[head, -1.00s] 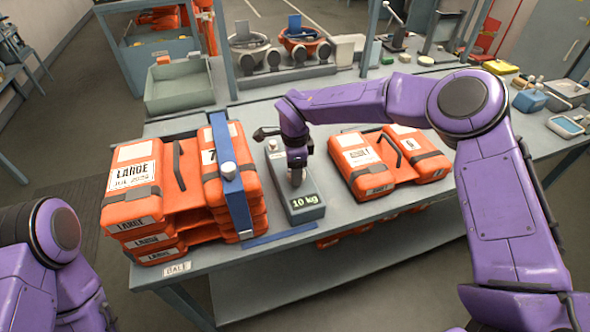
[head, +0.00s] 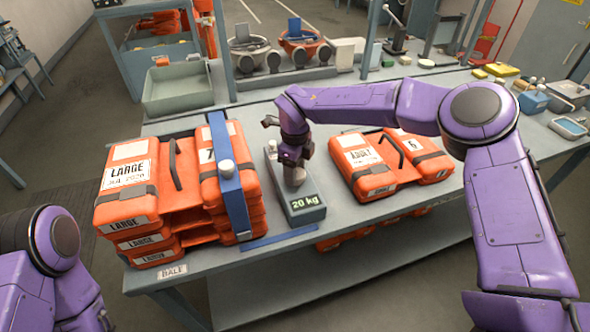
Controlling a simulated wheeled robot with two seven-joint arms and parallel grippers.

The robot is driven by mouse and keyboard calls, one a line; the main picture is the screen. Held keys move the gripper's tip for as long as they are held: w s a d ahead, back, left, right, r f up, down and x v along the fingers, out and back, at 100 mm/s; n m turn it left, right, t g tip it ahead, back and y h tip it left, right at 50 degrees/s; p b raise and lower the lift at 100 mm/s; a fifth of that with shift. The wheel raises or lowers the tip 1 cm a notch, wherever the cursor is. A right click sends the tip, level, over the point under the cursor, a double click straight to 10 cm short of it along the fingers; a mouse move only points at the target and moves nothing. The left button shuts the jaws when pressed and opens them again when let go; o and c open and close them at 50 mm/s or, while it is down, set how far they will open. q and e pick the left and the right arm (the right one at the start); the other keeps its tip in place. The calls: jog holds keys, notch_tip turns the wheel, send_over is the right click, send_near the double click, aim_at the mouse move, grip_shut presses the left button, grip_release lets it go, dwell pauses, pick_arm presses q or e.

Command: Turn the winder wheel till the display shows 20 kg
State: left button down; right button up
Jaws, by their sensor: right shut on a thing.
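The grey winder box (head: 308,213) stands on the bench in the head view. Its display (head: 305,202) reads 20 kg in lit digits. My right gripper (head: 294,172) is at the wheel (head: 295,178) on top of the box and is shut on it. The gripper hides much of the wheel.
A stack of orange lifejackets (head: 128,208) marked LARGE is left of the winder. Another orange pair (head: 372,183) lies to the right. A grey bin (head: 178,92) and breathing sets (head: 250,55) are at the back. The bench front (head: 340,222) is mostly clear.

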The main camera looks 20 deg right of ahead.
dwell(0.4)
jog(key=o, duration=1)
jog(key=shift+o, duration=0.2)
jog(key=shift+r, duration=0.15)
notch_tip(320, 180, up, 10)
jog(key=b, duration=0.2)
jog(key=shift+r, duration=0.2)
